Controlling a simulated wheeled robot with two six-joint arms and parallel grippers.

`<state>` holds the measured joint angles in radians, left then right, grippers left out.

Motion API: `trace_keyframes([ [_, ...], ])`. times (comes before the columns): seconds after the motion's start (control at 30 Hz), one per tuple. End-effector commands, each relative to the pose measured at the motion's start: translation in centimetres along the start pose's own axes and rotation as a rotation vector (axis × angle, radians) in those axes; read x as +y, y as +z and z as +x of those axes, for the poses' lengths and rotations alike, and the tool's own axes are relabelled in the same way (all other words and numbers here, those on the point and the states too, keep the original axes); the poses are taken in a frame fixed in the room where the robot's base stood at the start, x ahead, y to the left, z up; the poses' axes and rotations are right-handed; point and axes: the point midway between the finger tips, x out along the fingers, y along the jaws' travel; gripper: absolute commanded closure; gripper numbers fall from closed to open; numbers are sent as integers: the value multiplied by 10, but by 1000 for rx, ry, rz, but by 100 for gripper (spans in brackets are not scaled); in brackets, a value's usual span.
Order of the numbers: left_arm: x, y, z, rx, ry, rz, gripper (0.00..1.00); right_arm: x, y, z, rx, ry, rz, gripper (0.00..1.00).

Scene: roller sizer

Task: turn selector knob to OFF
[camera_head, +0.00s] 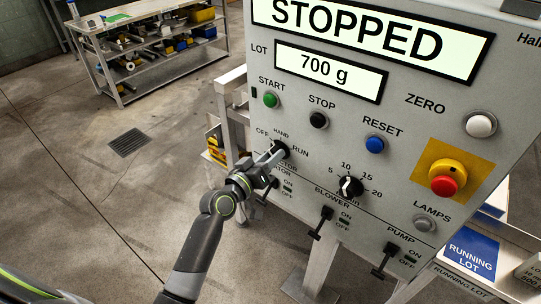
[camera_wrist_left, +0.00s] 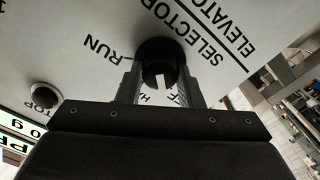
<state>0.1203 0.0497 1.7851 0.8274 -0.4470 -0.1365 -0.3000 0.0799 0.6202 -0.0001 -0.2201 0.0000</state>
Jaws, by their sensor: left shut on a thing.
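The black selector knob (camera_head: 281,147) sits on the grey panel between the labels OFF, HAND and RUN. My left gripper (camera_head: 272,158) reaches it from the lower left and is shut on it. In the left wrist view the knob (camera_wrist_left: 160,50) lies between the two fingers of my left gripper (camera_wrist_left: 161,88). A white mark on the knob faces down in that view, toward the partly hidden HAND and OFF labels; I cannot tell which of them it points at. RUN is clear of the fingers. My right gripper is not in view.
The green START button (camera_head: 271,99), black STOP button (camera_head: 318,120) and a numbered dial (camera_head: 350,187) are near the knob. A red emergency button (camera_head: 446,181) is further right. Small switch levers (camera_head: 322,222) stick out below. The display (camera_head: 372,35) reads STOPPED.

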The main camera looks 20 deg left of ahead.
Motion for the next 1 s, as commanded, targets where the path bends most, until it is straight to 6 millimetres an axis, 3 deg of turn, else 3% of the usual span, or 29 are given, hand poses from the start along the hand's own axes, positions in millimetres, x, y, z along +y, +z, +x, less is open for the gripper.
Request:
trace_keyframes([
  [0.4, -1, 1, 0, -2, -2, -191, 89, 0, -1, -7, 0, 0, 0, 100],
  [0.97, -1, 1, 0, -2, -1, -218, 89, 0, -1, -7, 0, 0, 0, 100],
  [1.0, -1, 1, 0, -2, -1, -218, 61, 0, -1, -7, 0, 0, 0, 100],
])
